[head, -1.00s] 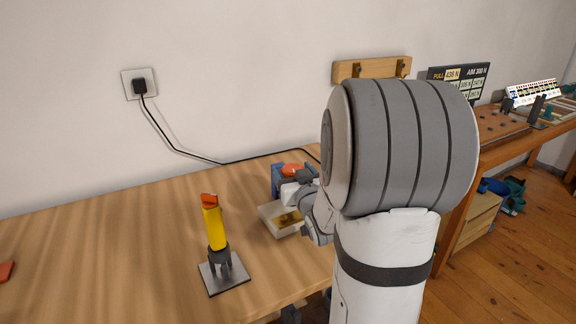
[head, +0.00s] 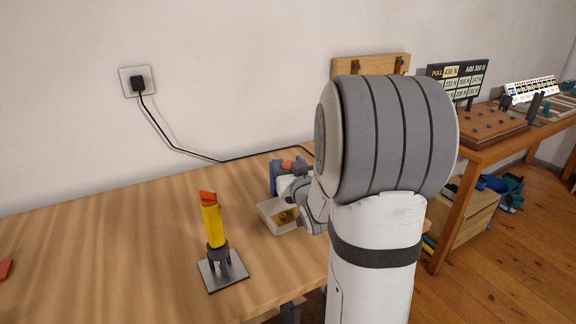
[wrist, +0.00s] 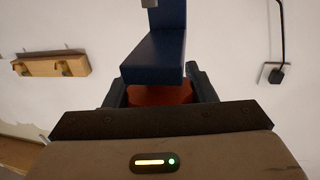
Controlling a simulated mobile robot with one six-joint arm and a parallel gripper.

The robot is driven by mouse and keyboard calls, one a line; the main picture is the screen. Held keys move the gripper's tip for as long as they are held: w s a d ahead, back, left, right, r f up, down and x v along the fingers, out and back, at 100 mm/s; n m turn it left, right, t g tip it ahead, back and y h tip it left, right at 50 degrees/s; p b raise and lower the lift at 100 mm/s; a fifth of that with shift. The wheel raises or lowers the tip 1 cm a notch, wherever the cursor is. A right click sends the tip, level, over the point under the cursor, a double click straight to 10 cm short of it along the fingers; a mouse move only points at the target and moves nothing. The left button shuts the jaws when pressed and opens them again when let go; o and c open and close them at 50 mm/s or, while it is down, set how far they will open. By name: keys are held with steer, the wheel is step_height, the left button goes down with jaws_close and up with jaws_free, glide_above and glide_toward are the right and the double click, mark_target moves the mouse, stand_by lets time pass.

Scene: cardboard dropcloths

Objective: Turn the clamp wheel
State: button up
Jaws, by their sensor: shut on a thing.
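The clamp wheel is an orange-red disc (wrist: 160,95), seen in the wrist view between my two dark fingers. My gripper (wrist: 159,88) is shut on it, one finger at each side. A blue block (wrist: 154,58), apparently the clamp's body, covers part of the wheel in that view. In the head view the blue device (head: 275,178) stands on the table with an orange part (head: 287,165) at its top. My gripper (head: 296,178) is beside it, mostly hidden by my own arm.
A shallow pale tray (head: 267,214) with a brass-coloured thing sits just in front of the device. A yellow tool (head: 213,226) stands upright on a metal plate (head: 233,277) to the left. A black cable (head: 185,153) runs from the wall socket (head: 125,75). The table's left part is mostly clear.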

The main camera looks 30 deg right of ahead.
steer(key=shift+a, duration=0.25)
steer(key=shift+c, duration=0.5)
steer(key=shift+d, duration=0.2)
steer(key=shift+n+y, duration=0.3)
steer(key=shift+y, duration=0.2)
